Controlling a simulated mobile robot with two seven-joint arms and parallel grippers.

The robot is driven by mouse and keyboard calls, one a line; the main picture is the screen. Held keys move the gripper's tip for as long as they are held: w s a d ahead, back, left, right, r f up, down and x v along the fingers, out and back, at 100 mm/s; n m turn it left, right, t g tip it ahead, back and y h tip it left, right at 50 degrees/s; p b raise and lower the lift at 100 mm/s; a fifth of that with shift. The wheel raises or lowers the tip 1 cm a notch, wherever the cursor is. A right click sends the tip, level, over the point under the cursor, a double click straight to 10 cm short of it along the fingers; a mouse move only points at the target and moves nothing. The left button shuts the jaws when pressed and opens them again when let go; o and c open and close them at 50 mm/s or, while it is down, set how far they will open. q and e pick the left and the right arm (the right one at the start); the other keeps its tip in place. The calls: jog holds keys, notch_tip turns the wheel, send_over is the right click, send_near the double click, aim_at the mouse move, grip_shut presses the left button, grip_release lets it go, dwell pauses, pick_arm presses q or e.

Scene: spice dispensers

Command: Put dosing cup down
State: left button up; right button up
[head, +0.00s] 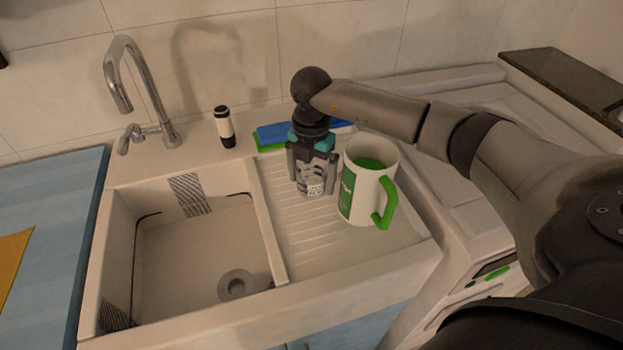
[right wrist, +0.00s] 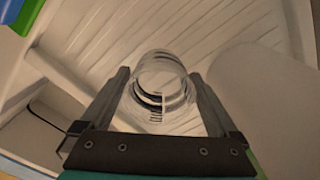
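The dosing cup (head: 314,187) is a small clear cup with dark markings, over the ribbed drainboard (head: 298,237) beside the sink basin. My right gripper (head: 313,181) reaches down from above with a finger on each side of it. The cup looks upright and close to the drainboard. I cannot tell whether its base touches. My left gripper is not in view.
A white and green mug (head: 357,192) stands close to the right of the cup. A blue sponge-like block (head: 283,132) lies behind the gripper, and a black-and-white bottle (head: 225,127) stands behind the basin (head: 200,255). The drainboard's front is clear.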

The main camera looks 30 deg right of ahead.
jog(key=c, duration=1.3)
notch_tip(320, 180, up, 20)
jog(key=p, duration=0.2)
jog(key=shift+p, duration=0.3)
